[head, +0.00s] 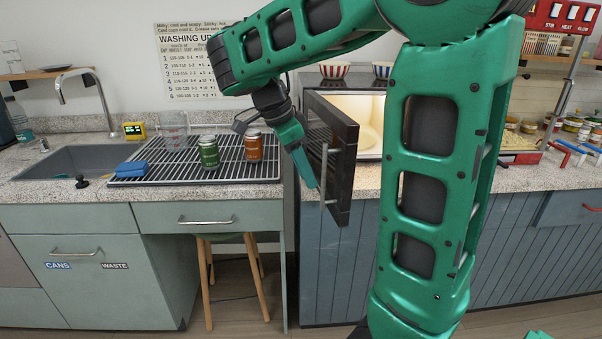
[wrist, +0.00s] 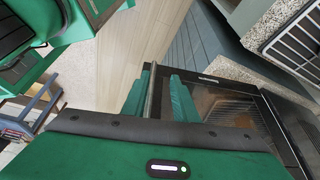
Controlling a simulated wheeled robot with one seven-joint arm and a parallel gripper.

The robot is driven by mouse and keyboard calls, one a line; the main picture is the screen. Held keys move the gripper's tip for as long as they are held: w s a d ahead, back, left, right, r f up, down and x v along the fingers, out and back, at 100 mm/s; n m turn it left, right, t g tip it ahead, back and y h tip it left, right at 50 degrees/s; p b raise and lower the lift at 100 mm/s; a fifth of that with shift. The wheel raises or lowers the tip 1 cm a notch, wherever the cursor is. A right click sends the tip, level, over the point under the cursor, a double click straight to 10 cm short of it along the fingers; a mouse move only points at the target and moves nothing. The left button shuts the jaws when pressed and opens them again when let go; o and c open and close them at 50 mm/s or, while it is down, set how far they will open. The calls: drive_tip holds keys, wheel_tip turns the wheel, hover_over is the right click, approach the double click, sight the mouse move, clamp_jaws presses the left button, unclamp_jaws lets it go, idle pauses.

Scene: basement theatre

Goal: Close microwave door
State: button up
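The microwave (head: 368,118) stands on the counter with its dark door (head: 343,165) swung open toward me. Its lit cream interior shows behind the door. A vertical metal handle (head: 324,178) is on the door's outer face. My gripper (head: 310,178) is at the handle, at the door's left side. In the wrist view, the two green fingers of my gripper (wrist: 158,100) are spread apart, with the handle bar (wrist: 151,92) between them, nearer the left finger. Contact with the bar cannot be told. The door (wrist: 225,105) with its window lies to the right. My arm hides part of the microwave.
A wooden stool (head: 207,285) is under the counter.

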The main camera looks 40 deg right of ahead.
clamp_jaws()
idle(1.1)
drive_tip(key=c, duration=0.5)
unclamp_jaws()
drive_tip(key=o, duration=0.7)
